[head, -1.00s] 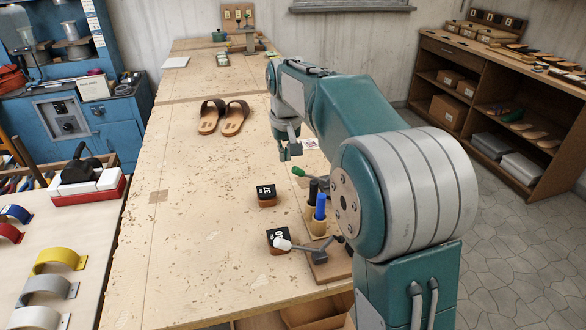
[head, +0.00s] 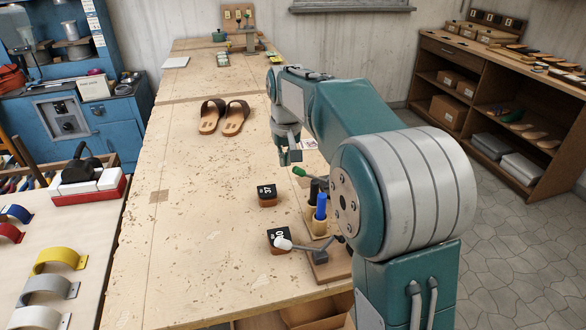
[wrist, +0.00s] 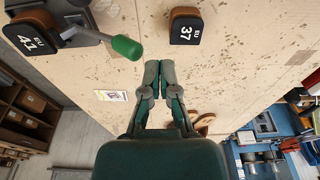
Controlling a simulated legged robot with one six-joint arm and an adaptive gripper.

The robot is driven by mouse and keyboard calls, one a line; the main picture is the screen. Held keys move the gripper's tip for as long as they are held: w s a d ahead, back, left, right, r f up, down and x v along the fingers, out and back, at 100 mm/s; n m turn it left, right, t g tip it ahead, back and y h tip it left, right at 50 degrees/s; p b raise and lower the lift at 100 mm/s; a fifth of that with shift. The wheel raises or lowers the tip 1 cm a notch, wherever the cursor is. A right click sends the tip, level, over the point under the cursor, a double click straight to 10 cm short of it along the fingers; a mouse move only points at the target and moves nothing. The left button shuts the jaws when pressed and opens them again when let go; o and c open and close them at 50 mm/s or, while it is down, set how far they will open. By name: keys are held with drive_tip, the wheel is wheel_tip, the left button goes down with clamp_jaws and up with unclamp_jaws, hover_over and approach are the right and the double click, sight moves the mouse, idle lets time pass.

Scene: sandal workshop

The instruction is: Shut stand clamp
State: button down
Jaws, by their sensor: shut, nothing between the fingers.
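The stand's wooden base (head: 338,266) is at the front right edge of the bench in the head view, partly hidden by my arm. In the wrist view the green handle (wrist: 127,47) runs from a dark grey clamp body (wrist: 75,18), cut off by the frame. I cannot tell whether the clamp is closed. My gripper (wrist: 159,68) is shut and empty, beside the green handle and apart from it in the picture.
Dark number blocks (head: 266,193) (head: 278,239) sit left of the stand. A pair of sandals (head: 223,117) lies farther back. The bench's left middle is clear. A shelf unit (head: 500,105) stands across the floor at right.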

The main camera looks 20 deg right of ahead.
drive_tip(key=shift+d, duration=0.1)
idle(0.5)
drive_tip(key=shift+f, duration=2.3)
drive_tip(key=shift+d, duration=0.1)
